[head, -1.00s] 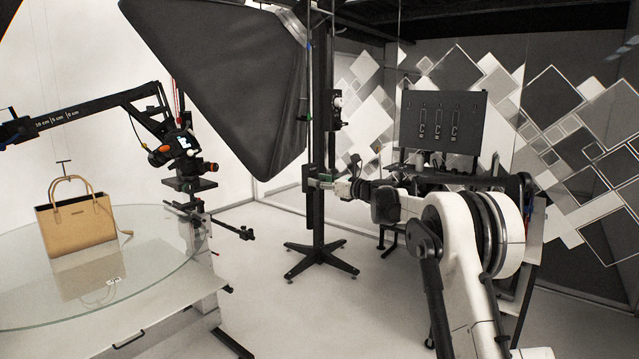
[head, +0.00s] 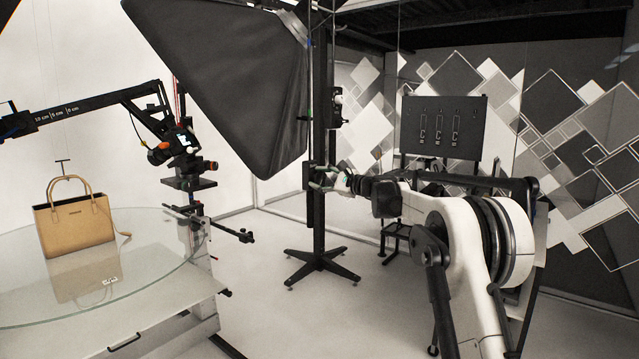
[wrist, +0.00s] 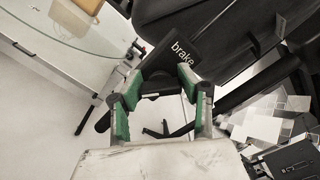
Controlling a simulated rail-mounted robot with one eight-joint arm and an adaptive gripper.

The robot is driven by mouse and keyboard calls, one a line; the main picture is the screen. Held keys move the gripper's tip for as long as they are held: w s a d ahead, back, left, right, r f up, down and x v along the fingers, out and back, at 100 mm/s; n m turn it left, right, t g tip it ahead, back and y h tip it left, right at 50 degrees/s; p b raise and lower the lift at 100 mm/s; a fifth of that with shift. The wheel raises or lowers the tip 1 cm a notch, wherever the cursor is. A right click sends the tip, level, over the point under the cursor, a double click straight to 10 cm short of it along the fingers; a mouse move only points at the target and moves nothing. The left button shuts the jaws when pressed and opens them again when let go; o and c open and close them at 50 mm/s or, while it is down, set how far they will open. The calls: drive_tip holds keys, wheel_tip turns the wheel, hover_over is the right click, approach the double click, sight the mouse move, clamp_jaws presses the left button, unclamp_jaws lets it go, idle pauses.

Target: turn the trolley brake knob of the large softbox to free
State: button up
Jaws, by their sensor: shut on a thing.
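The large softbox (head: 225,85) is a big black fabric hood on a dark upright stand (head: 319,215) in the head view. Its black brake housing, marked "brake" (wrist: 181,53), shows in the wrist view. My gripper (head: 322,180) is at the stand's carriage, about halfway up. In the wrist view my gripper (wrist: 160,84) has its green-padded fingers on either side of a dark knob (wrist: 158,88) just below the label. It is shut on this knob. The fingers hide the knob's ends, and its pointer or setting cannot be read.
A glass turntable (head: 150,285) with a tan handbag (head: 75,225) stands at the left. A camera on a boom (head: 180,145) is between it and the softbox. The stand has a star-shaped foot (head: 322,262). A dark panel (head: 443,127) stands behind my arm.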

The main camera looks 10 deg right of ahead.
drive_tip(key=n+b, duration=0.1)
drive_tip(key=n, duration=0.2)
drive_tip(key=shift+f+n, duration=0.15)
drive_tip(key=shift+n, duration=0.15)
drive_tip(key=shift+n+b, duration=0.35)
drive_tip(key=shift+n, duration=1.55)
drive_tip(key=o, duration=1.2)
drive_tip(key=shift+s, duration=0.1)
drive_tip(key=v, duration=1.2)
drive_tip(key=shift+a, duration=0.1)
